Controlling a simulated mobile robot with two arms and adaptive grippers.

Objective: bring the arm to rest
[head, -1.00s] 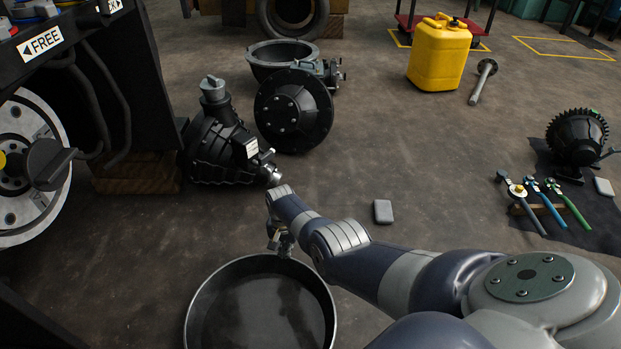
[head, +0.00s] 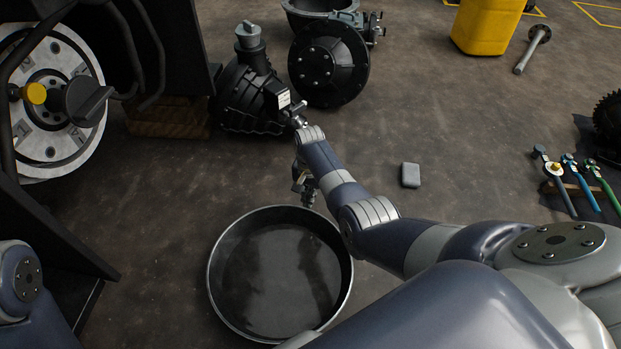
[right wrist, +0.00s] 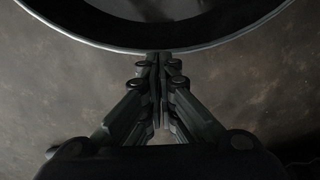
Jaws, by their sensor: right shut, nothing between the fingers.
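My right arm reaches in from the lower right of the head view. Its gripper (head: 307,196) hangs just above the far rim of a round dark drain pan (head: 214,290). In the right wrist view the gripper's fingers (right wrist: 160,62) are together with nothing between them. Their tips lie close to the rim of the pan (right wrist: 165,50); I cannot tell whether they touch it. At the lower left of the head view a piece of my left arm shows, but its gripper is out of the picture.
A dark housing (head: 245,95) and a round black cover (head: 330,62) stand beyond the gripper. A wheel hub (head: 50,140) on the forklift is at left. A small grey block (head: 410,175) lies right of my forearm. Colored-handled tools (head: 570,175) lie at far right. Floor between is clear.

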